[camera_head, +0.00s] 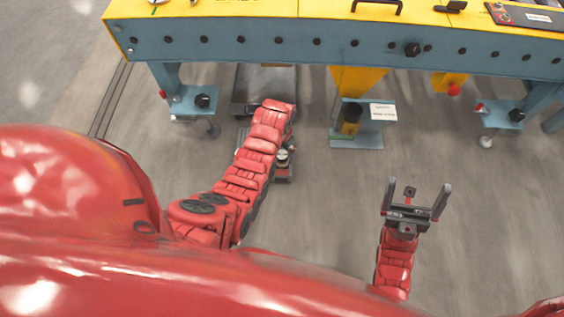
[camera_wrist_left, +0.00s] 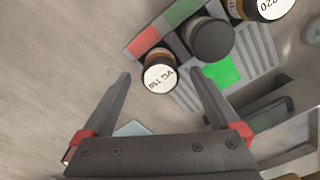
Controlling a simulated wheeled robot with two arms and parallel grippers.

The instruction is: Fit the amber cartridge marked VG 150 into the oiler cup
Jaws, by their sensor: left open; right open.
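The cartridge marked VG 150 (camera_wrist_left: 161,77) shows in the left wrist view with a white lettered top and a dark amber side. It stands at the edge of a tray with coloured patches. My left gripper (camera_wrist_left: 160,79) is open, its fingertips either side of the cartridge in the picture; I cannot tell how near they are. In the head view the left arm hides its own fingers. My right gripper (camera_head: 416,203) is open and empty over bare floor. A dark and amber cylinder (camera_head: 350,118) sits on a blue stand; I cannot tell whether it is the oiler cup.
A dark-capped cartridge (camera_wrist_left: 209,39) and one marked 220 (camera_wrist_left: 272,6) stand close beyond the VG 150 one. A blue frame with a yellow top (camera_head: 330,42) spans the back. The floor (camera_head: 330,215) between my arms is clear.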

